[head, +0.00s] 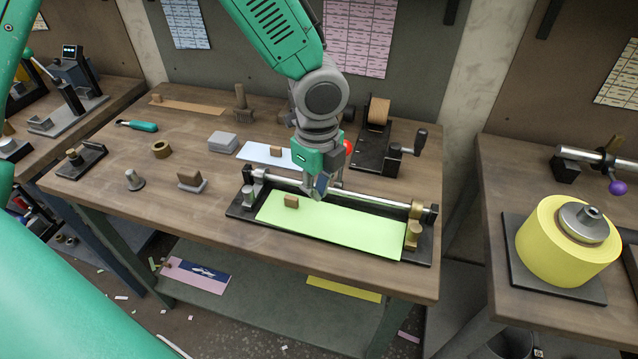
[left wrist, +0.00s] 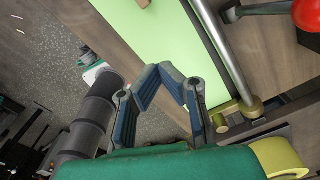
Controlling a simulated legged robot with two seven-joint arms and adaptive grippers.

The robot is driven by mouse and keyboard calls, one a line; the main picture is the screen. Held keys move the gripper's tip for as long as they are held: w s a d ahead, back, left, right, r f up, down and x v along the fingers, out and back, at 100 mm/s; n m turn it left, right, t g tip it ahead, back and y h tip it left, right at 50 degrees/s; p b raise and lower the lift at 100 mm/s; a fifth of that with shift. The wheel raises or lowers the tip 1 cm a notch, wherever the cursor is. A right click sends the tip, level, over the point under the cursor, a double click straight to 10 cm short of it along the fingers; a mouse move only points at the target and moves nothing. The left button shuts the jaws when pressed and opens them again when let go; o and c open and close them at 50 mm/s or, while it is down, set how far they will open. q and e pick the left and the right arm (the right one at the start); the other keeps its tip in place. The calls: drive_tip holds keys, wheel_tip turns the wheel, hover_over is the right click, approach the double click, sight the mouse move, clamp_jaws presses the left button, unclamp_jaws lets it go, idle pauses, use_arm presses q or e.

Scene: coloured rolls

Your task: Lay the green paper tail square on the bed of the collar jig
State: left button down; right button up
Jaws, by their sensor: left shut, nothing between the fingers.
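The green paper tail (head: 335,225) lies flat on the dark bed of the collar jig (head: 240,212), and its long edges look about parallel to the bed. A small wooden block (head: 291,201) sits on its left part. A steel bar (head: 350,195) runs along the back of the jig to a brass collar (head: 417,210) at the right. My left gripper (head: 321,193) is shut and empty, above the back part of the paper near the bar. The left wrist view shows its fingertips (left wrist: 166,84) together beside the green paper (left wrist: 180,45). My right gripper is not in view.
Behind the jig lie a pale paper strip (head: 255,153) and a black stand with a brown roll (head: 378,112). Loose blocks and a wooden-block-topped piece (head: 191,181) stand left of the jig. A yellow roll (head: 567,242) sits on the right bench. The bench's front left is clear.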

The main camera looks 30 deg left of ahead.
sight(297, 198)
use_arm(q)
wheel_tip(297, 198, down, 8)
drive_tip(key=shift+r+b, duration=0.15)
drive_tip(key=shift+b, duration=0.25)
drive_tip(key=shift+w+a+r+p, duration=0.15)
drive_tip(key=shift+a, duration=0.45)
drive_tip(key=shift+w+a+r+p, duration=0.1)
drive_tip(key=shift+w+a+p, duration=0.05)
drive_tip(key=shift+a, duration=0.45)
drive_tip(key=shift+w+a+f, duration=0.1)
drive_tip(key=shift+w+a, duration=0.05)
drive_tip(key=shift+a, duration=0.7)
drive_tip(key=shift+w+a+r+p, duration=0.1)
drive_tip(key=shift+a+r+p, duration=0.1)
drive_tip(key=shift+a+p, duration=0.45)
drive_tip(key=shift+w+p, duration=0.1)
drive_tip(key=shift+p, duration=0.3)
drive_tip(key=shift+a+f, duration=0.15)
drive_tip(key=shift+a, duration=0.05)
drive_tip(key=shift+d, duration=0.1)
